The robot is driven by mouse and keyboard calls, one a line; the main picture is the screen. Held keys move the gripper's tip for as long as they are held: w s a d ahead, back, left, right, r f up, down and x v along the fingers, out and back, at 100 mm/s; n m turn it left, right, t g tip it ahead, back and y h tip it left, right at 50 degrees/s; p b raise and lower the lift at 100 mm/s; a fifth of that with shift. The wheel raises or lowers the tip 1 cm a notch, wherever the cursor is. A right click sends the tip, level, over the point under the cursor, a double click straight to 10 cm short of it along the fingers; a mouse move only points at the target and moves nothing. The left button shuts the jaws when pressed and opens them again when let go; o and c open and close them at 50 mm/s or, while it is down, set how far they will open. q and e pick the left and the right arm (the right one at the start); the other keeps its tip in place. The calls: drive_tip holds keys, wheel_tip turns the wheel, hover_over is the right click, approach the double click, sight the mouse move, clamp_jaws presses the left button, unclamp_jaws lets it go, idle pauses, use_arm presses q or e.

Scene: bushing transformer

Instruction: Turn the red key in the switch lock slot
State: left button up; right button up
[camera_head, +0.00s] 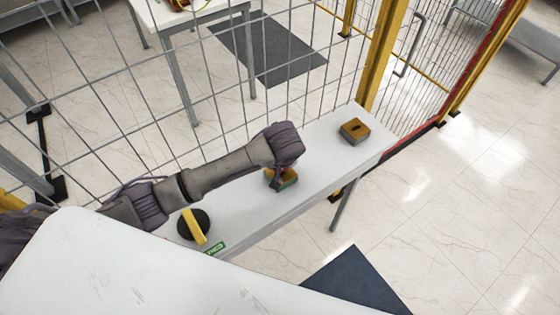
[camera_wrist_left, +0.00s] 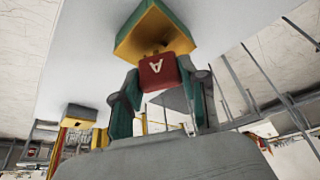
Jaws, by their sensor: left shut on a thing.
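Just past the key is the switch lock (camera_wrist_left: 128,45), a block with a yellow face and green sides. The key's inner end meets the yellow face; how deep it sits in the slot is hidden. In the head view my left arm reaches over the white table and its gripper (camera_head: 278,178) points down at the lock (camera_head: 290,183), covering part of it. The key is hidden there.
A second block with a dark slot (camera_head: 354,131) stands on the right end of the white table (camera_head: 325,160). A black round switch with a yellow handle (camera_head: 193,226) is nearer left, beside a green label (camera_head: 216,248). A wire fence (camera_head: 300,60) runs behind the table.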

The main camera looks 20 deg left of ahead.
use_arm(q)
drive_tip(key=shift+s+d+f+n+g+y, duration=0.1)
drive_tip(key=shift+n+g+y, duration=0.05)
drive_tip(key=shift+n, duration=0.45)
drive_tip(key=shift+d+n+g+y, duration=0.1)
drive_tip(key=shift+n+g+y, duration=0.05)
drive_tip(key=shift+n, duration=0.45)
drive_tip(key=n+y, duration=0.1)
drive_tip(key=n, duration=0.2)
drive_tip(key=shift+n+g, duration=0.3)
drive_tip(key=shift+g, duration=0.1)
drive_tip(key=shift+a, duration=0.1)
